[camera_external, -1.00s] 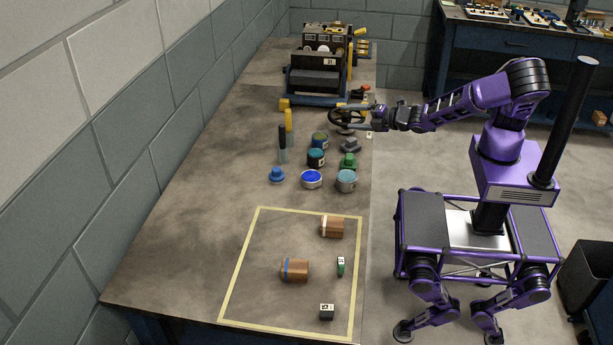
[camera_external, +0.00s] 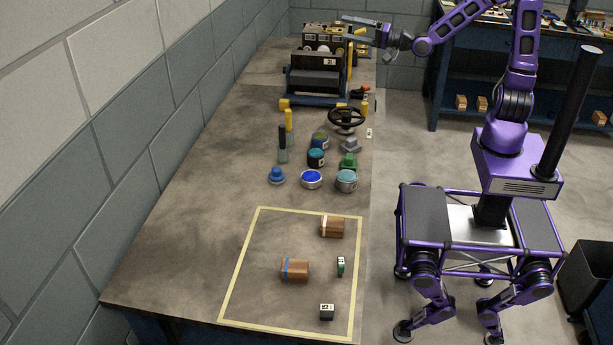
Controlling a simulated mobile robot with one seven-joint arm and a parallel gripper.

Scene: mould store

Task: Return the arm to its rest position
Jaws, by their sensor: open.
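My gripper (camera_external: 360,30) is open and empty. It is raised well above the far part of the bench, and its fingers point left. In the picture it overlaps the black machine at the back. My arm (camera_external: 465,22) is lifted high, with its upper part partly cut off by the top of the picture. A black handwheel on a grey base (camera_external: 346,116) stands near the right edge of the bench, below my gripper and apart from it.
The bench (camera_external: 180,230) bears several tins, such as a blue-topped one (camera_external: 311,179), and a black machine (camera_external: 317,80). A second bench (camera_external: 470,45) stands behind. A dark bin (camera_external: 590,275) stands at right.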

